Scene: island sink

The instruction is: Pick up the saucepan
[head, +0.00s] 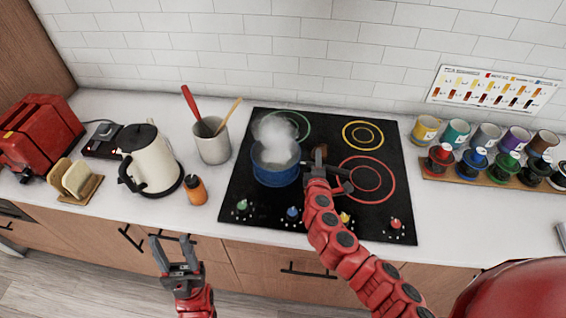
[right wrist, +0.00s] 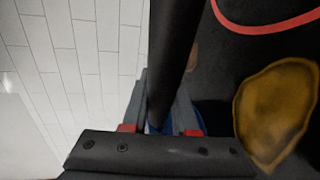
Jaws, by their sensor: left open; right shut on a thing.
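The saucepan (head: 275,172) is blue and steaming, on the left part of the black stove top (head: 235,200). Its dark handle points right, towards my right gripper. My right gripper (head: 322,170) is shut on the saucepan's handle. In the right wrist view the dark handle (right wrist: 178,50) runs between the fingers of my right gripper (right wrist: 160,115); a little of the blue pan shows behind them. I cannot tell whether the pan is touching the stove. My left gripper (head: 176,252) is open and empty, in front of the counter's front edge, away from the pan.
A kettle (head: 150,165), an orange-brown bottle (head: 195,190) and a utensil crock (head: 212,145) stand left of the stove. A red toaster (head: 38,132) is at far left. Mugs and coloured jars on a wooden board (head: 470,178) stand at right. White counter (head: 230,100) lies bare behind the stove.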

